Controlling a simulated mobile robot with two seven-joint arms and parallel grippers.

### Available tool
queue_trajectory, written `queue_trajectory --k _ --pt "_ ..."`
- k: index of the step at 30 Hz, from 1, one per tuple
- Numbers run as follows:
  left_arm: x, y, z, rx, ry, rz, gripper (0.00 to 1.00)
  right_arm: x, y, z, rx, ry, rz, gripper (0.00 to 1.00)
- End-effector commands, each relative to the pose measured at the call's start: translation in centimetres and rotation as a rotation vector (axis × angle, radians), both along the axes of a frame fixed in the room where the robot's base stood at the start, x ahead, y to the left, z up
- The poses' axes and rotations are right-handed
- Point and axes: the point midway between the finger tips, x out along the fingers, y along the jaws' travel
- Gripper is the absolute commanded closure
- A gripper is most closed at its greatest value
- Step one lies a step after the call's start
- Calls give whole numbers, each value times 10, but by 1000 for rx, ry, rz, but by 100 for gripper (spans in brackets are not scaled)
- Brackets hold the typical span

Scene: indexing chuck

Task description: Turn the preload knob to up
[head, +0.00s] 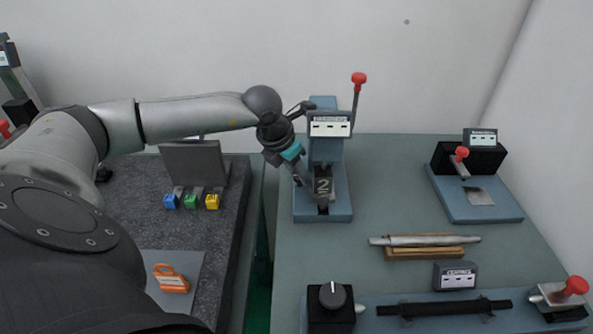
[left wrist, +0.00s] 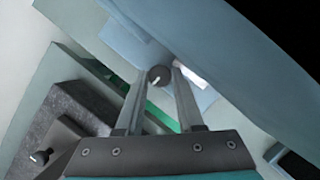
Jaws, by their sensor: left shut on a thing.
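My left gripper (head: 303,182) reaches to the left side of a blue upright stand (head: 328,149) in the head view. In the left wrist view the gripper (left wrist: 162,78) is shut on a small dark round knob (left wrist: 158,76), which sits between its fingertips. A short white mark on the knob's face points toward the lower left of that view. In the head view the knob is not clear behind the fingers.
Another dark knob (head: 332,295) with a white pointer sits on a black box in front. A pale bar (head: 425,240) lies on a wooden rest. A red-knobbed fixture (head: 462,155) stands at right.

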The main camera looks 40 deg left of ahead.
Motion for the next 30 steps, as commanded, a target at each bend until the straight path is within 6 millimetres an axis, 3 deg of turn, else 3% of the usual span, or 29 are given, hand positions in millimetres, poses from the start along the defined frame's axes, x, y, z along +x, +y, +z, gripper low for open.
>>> queue_trajectory --k 22,23,26,30 --pt "0 0 0 0 2 96 100 0 1 -2 1 0 3 37" --pt "0 0 0 0 2 96 62 0 1 -2 1 0 3 37" --pt "0 0 0 -1 2 96 51 0 1 -2 1 0 3 37" --pt "0 -1 0 0 2 95 51 0 1 -2 1 0 3 37"
